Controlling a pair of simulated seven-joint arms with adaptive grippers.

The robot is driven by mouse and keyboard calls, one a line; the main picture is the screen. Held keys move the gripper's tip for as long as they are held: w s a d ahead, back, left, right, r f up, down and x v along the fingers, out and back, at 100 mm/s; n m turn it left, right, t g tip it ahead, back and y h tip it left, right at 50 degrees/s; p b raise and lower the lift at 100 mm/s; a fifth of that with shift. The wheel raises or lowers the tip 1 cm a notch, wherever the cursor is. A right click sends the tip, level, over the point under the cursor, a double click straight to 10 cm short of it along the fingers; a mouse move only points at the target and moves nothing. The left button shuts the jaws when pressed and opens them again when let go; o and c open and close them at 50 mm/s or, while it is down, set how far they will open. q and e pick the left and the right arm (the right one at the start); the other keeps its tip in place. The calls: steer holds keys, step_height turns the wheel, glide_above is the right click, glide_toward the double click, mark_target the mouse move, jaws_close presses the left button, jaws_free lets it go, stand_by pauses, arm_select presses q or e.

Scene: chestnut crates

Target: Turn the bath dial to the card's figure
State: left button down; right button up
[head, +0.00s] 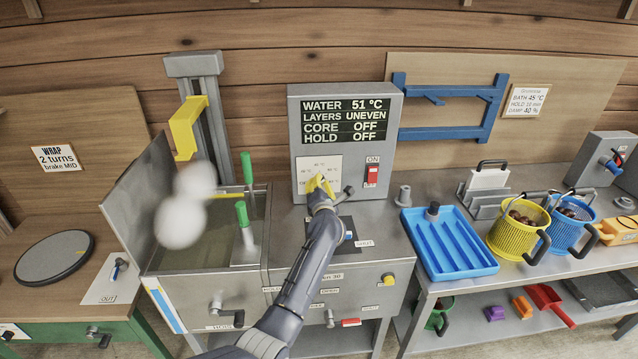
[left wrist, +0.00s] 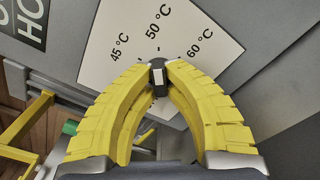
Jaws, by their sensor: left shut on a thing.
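My left gripper (head: 320,184) is at the dial plate on the grey control box (head: 295,130). In the left wrist view its yellow fingers (left wrist: 158,80) are shut on the small dark bath dial (left wrist: 157,66). The dial's light stripe lies roughly towards 50 °C; its exact setting is hard to tell. The white scale (left wrist: 200,35) shows 45, 50 and 60 °C. The fingers mostly hide the dial in the head view. The card (head: 527,100) on the back board reads BATH 45 °C. The display (head: 346,117) reads WATER 51 °C, LAYERS UNEVEN, CORE OFF, HOLD OFF. My right gripper is out of view.
A red ON switch (head: 372,175) is right of the dial. The water bath (head: 205,258), with green-handled tools (head: 241,212) and white steam puffs (head: 181,222), is at left. A blue tray (head: 447,245) and yellow (head: 515,240) and blue baskets (head: 565,240) stand on the right bench.

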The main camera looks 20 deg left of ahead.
arm_select(q)
steer(key=n, duration=0.5)
steer(key=shift+f+n, duration=0.1)
steer(key=shift+n, duration=2.4)
steer(key=c, duration=1.5)
jaws_free()
steer(key=shift+w+f, duration=0.1)
steer(key=shift+o, duration=0.2)
steer(key=shift+d, duration=0.1)
steer(key=v, duration=0.7)
steer(key=shift+s, duration=0.25)
